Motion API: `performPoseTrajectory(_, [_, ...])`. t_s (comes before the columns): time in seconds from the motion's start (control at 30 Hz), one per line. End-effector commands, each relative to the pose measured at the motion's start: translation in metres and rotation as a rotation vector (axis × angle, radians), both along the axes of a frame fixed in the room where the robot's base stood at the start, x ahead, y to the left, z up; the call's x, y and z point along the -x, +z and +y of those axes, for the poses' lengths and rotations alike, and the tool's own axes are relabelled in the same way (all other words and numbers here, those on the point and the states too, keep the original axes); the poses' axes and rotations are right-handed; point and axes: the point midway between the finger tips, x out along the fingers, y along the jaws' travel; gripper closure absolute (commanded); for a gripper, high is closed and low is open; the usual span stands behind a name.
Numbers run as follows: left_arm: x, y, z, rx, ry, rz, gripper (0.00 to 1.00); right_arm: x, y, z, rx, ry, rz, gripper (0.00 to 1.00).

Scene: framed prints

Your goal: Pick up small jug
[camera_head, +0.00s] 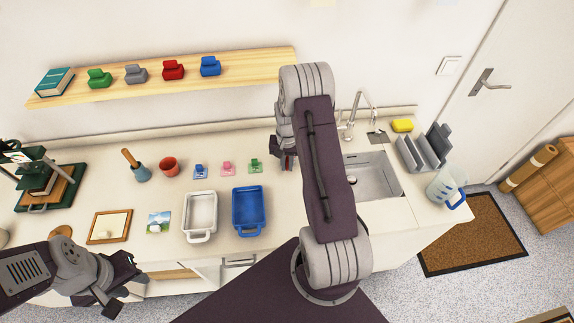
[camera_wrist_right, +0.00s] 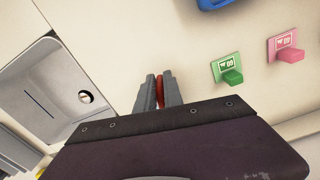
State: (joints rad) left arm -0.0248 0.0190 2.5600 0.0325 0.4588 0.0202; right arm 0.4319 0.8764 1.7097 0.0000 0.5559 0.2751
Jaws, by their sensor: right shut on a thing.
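A clear jug (camera_head: 441,183) with a blue handle stands at the right end of the counter, beyond the sink. My right gripper (camera_head: 288,163) is above the counter just left of the sink, apart from that jug. In the right wrist view its fingers (camera_wrist_right: 160,92) are shut on a narrow red thing (camera_wrist_right: 160,86), mostly hidden between them; I cannot tell what it is. My left gripper (camera_head: 123,288) is open and empty at the counter's front edge, at lower left.
The sink (camera_head: 372,176) and tap (camera_head: 355,115) lie right of my right gripper. A grey rack (camera_head: 424,150) stands behind the jug. A white tray (camera_head: 201,212), a blue tray (camera_head: 249,210), a red cup (camera_head: 168,167) and small tagged blocks (camera_head: 228,168) occupy the counter's left.

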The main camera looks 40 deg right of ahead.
Motion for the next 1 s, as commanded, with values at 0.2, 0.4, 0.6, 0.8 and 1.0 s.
performPoseTrajectory(0.2, [0.0,-0.006,0.0,0.0,0.0,0.0,0.64,-0.001,0.022,0.0,0.001,0.0,-0.003,1.0])
performPoseTrajectory(0.4, [0.0,-0.011,0.0,0.0,0.0,0.0,0.64,0.013,0.04,0.008,0.001,0.0,-0.002,1.0])
performPoseTrajectory(0.6, [0.0,-0.016,0.0,0.0,0.0,0.0,0.64,0.035,0.055,0.022,0.001,0.0,-0.003,1.0])
performPoseTrajectory(0.8, [0.0,-0.02,0.0,0.0,0.0,0.0,0.64,0.057,0.071,0.036,0.001,0.001,-0.002,1.0])
performPoseTrajectory(1.0, [0.0,-0.022,0.0,0.0,0.0,0.0,0.64,0.075,0.084,0.048,0.001,0.001,-0.003,1.0])
